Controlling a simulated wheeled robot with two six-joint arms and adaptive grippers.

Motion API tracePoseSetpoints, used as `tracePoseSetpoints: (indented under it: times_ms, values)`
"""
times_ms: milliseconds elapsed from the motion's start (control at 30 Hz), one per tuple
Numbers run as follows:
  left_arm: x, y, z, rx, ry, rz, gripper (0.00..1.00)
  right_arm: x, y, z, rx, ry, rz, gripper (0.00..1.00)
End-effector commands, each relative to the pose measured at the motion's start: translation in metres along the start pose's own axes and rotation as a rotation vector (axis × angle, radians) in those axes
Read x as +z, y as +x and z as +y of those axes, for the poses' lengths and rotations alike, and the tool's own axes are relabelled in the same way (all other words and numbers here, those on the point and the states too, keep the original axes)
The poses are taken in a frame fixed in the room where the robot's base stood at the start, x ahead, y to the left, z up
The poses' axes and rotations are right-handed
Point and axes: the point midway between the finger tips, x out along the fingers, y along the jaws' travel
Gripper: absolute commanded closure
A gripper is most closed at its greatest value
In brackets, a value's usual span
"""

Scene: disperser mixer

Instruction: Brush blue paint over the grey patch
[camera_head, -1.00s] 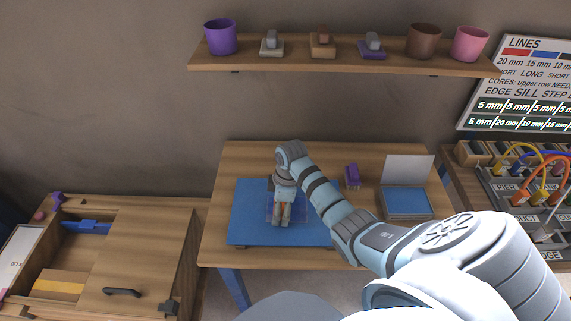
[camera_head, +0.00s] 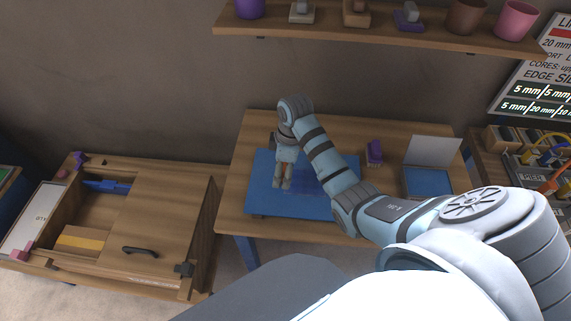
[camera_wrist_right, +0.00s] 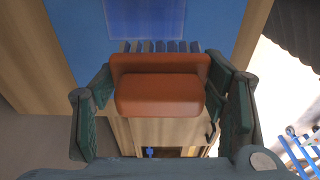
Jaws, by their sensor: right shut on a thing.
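A blue board (camera_head: 262,204) lies on the wooden table (camera_head: 240,213). A darker blue square patch (camera_head: 312,180) shows on it, right of my right gripper (camera_head: 282,184); no clearly grey area shows there. In the right wrist view the patch (camera_wrist_right: 145,18) is dark blue with faint streaks, beyond the brush. My right gripper (camera_wrist_right: 160,80) is shut on an orange-brown brush (camera_wrist_right: 160,93), its two fingers at the block's sides. Blue-tinted bristles (camera_wrist_right: 160,46) show at the far edge of the brush. I cannot tell whether they touch the board. My left gripper is not in view.
A blue tray (camera_head: 428,183) with a raised pale lid (camera_head: 433,150) stands right on the table. A purple object (camera_head: 374,152) is beside it. A shelf (camera_head: 330,32) with cups and blocks hangs above. An open wooden drawer unit (camera_head: 160,215) stands left.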

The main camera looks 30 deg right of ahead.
Motion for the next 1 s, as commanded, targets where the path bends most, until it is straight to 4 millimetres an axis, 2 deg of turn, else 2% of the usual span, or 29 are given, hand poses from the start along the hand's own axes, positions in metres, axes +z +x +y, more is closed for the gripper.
tracePoseSetpoints:
  times_ms: [200, 400, 1000]
  values:
    - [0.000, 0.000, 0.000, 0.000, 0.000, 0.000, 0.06, -0.009, -0.019, 0.000, 0.001, -0.012, 0.001, 0.64]
    - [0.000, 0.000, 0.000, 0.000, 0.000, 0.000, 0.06, -0.012, -0.030, -0.001, -0.001, -0.017, 0.001, 0.64]
    - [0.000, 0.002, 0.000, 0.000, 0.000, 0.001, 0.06, -0.012, -0.030, -0.001, -0.001, -0.018, 0.001, 0.64]
